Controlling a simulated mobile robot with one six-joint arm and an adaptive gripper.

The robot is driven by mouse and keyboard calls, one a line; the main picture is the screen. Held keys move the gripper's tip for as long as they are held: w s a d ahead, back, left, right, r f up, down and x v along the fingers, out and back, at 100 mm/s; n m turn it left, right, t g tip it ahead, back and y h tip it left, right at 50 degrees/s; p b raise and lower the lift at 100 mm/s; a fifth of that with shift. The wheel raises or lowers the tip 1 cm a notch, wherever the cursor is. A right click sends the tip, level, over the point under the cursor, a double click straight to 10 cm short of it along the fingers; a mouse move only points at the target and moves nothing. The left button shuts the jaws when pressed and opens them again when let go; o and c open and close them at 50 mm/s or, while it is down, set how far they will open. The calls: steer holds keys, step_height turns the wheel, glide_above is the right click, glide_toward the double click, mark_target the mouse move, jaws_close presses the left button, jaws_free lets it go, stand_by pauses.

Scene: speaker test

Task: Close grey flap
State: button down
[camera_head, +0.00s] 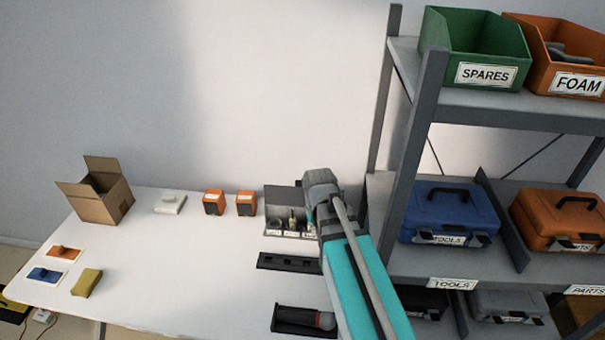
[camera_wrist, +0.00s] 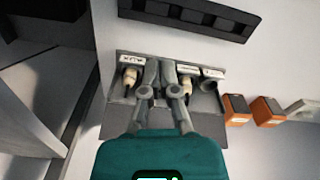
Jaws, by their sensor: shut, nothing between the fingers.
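The grey flap (camera_head: 283,198) stands open at the back of a grey box (camera_head: 272,234) on the white table. In the wrist view the flap (camera_wrist: 118,119) shows as a plain grey panel, partly covered by my gripper. The box holds connectors with pale plugs (camera_wrist: 130,77) and labels, one reading AUX. My gripper (camera_wrist: 160,66) is shut and empty, its fingers over the connector row. I cannot tell whether they touch anything. In the head view my arm hides the gripper and the box's right end.
Two orange blocks (camera_head: 214,202) (camera_head: 246,203) and a white device (camera_head: 170,204) stand left of the box. A black slotted strip (camera_head: 287,263) lies in front. A dark tray (camera_head: 296,320) is nearer. The grey shelf rack (camera_head: 412,150) rises close on the right.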

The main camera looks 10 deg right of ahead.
steer(key=w+d+r+m+p, duration=0.1)
steer(key=w+r+p, duration=0.3)
steer(key=w, duration=0.9)
steer(key=w+d+r+m+p, duration=0.1)
steer(key=w+r+p, duration=0.4)
steer(key=w, duration=0.7)
steer(key=shift+w+r+m+t, duration=0.4)
steer(key=shift+r+m, duration=0.1)
steer(key=shift+r, duration=0.25)
steer(key=shift+d+f, duration=0.1)
steer(key=shift+f, duration=0.1)
step_height(320, 180, down, 10)
steer(key=b, duration=1)
steer(key=shift+s+a+r+p, duration=0.25)
steer(key=shift+s+r+p, duration=0.15)
steer(key=shift+s, duration=0.35)
steer(key=shift+s+a+r+p, duration=0.2)
steer(key=shift+s+r+p, duration=0.15)
steer(key=shift+s, duration=0.4)
steer(key=shift+a, duration=0.15)
